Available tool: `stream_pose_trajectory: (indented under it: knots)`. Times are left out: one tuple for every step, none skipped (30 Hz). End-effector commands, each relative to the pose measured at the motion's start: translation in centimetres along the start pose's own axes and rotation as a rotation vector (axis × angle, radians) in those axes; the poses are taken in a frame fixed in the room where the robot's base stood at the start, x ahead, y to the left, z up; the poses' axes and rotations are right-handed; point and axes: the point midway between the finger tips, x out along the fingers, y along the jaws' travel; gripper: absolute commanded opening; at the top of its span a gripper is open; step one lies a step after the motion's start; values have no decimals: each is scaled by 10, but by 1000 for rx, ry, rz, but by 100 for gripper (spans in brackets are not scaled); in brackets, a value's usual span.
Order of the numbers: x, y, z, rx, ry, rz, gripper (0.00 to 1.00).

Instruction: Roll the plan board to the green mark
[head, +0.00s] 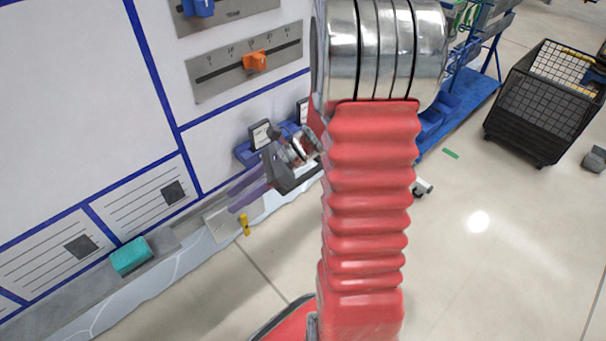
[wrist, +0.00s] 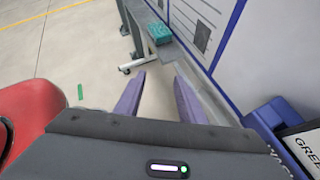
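The plan board (head: 100,120) is a large white panel with blue lines and a grey lower ledge, filling the left of the head view. In the wrist view the board (wrist: 237,60) runs along the right, and a caster leg (wrist: 139,63) stands beneath its far end. A green mark (head: 450,153) lies on the floor right of my arm; it also shows at the left in the wrist view (wrist: 80,92). My gripper (head: 238,197) is beside the board's lower edge. Its two purple fingers (wrist: 157,82) are apart with nothing between them. Contact with the ledge cannot be told.
A teal block (head: 131,255) sits on the ledge. Blue holders (head: 250,150) with labels and an orange slider (head: 255,61) are on the board. A black mesh cart (head: 545,100) and a blue rack (head: 470,90) stand behind. The floor around the green mark looks clear.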

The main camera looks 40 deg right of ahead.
Motion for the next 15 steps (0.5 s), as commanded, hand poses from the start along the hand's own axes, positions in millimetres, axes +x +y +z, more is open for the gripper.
stream_pose_trajectory:
  knots:
    - [-2,-10,-9,69,-39,-16,36]
    - [-4,-15,-13,109,-63,-26,36]
    - [-6,-22,-18,163,-96,-39,36]
    - [-8,-28,-22,201,-120,-48,36]
    - [-10,-34,-27,242,-146,-59,36]
    - [-12,-41,-33,293,-179,-72,36]
    - [-14,-46,-38,334,-205,-81,36]
    - [-16,-52,-43,371,-231,-91,36]
    - [-20,-59,-50,423,-266,-105,36]
    - [-22,-65,-56,460,-292,-114,36]
    - [-25,-70,-61,499,-320,-123,36]
    - [-28,-77,-69,548,-356,-136,36]
    - [-31,-82,-76,585,-383,-145,36]
    - [-34,-87,-82,623,-411,-155,36]
    - [-38,-93,-91,670,-449,-167,36]
